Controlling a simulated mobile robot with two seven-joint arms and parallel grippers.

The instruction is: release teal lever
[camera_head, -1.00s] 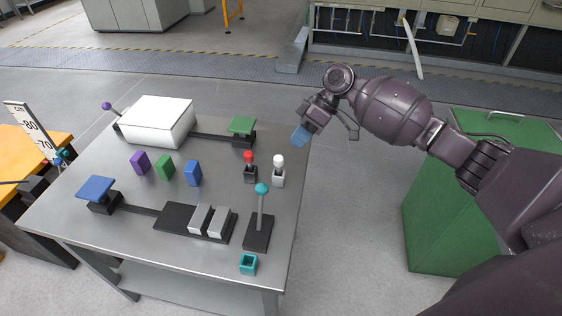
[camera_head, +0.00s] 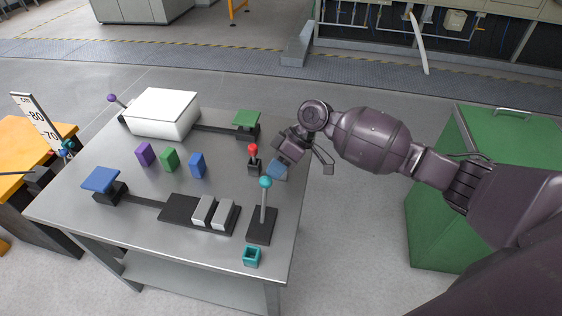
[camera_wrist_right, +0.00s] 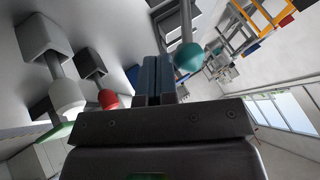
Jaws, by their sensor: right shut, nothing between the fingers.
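The teal lever (camera_head: 265,183) stands upright on its dark base (camera_head: 261,232) near the table's right edge. Its round teal knob also shows in the right wrist view (camera_wrist_right: 188,57), just right of the fingers. My right gripper (camera_head: 275,171) is above the table's right edge, just behind and right of the teal knob. Its blue fingers (camera_wrist_right: 154,78) are shut together and empty. Whether the fingers touch the knob cannot be told. My left gripper is not in view.
The red-knobbed lever (camera_head: 253,149) stands close left of my right gripper. The white-knobbed lever (camera_wrist_right: 66,96) shows in the right wrist view and is hidden in the head view. A small teal open box (camera_head: 251,257) sits at the front edge. A green cabinet (camera_head: 425,220) stands right.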

